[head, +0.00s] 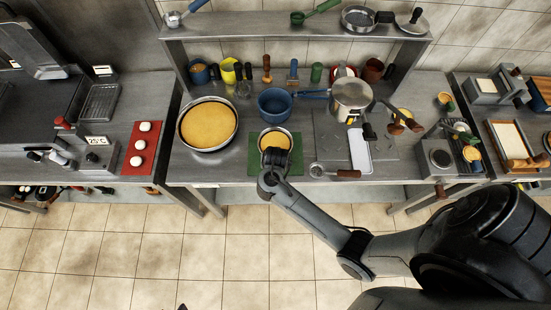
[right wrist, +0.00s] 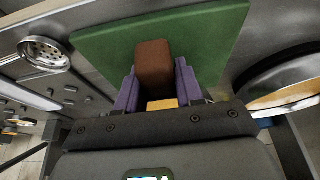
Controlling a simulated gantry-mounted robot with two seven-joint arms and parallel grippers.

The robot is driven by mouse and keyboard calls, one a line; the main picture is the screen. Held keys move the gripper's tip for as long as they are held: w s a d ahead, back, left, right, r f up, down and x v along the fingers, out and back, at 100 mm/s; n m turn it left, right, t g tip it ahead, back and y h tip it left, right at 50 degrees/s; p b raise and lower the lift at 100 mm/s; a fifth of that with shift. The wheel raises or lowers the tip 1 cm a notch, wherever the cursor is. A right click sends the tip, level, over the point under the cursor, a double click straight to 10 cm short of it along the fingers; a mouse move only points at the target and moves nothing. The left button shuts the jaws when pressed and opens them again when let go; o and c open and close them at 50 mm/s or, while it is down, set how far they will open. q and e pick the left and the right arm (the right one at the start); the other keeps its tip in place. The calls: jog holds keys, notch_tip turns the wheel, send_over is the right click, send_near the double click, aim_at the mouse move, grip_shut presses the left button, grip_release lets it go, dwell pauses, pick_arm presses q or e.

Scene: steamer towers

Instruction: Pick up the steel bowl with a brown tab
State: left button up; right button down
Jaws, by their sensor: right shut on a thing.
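The small steel bowl (head: 262,136) with yellow contents is over the green mat (head: 290,167) at the middle of the counter. My right gripper (head: 273,158) reaches its near side from the front. In the right wrist view, the brown tab (right wrist: 154,62) sits between the purple finger pads of my right gripper (right wrist: 157,88), which is shut on it. A bit of yellow shows below the tab. The rest of the bowl is hidden there. I cannot tell whether the bowl rests on the mat or is slightly raised. My left gripper is not in view.
A large pan with yellow contents (head: 207,124) stands to the left, a blue pot (head: 275,104) behind. A strainer (head: 318,170) lies to the right and also shows in the right wrist view (right wrist: 42,52). A steel pot (head: 350,95) stands back right. A shelf (head: 240,27) runs behind.

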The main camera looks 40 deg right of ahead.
jog(key=s+d+r+p, duration=0.3)
jog(key=s+d+r, duration=0.2)
jog(key=s+r, duration=0.3)
jog(key=shift+s, duration=1.2)
jog(key=shift+d, duration=0.1)
jog(key=c, duration=1.2)
grip_release()
grip_shut()
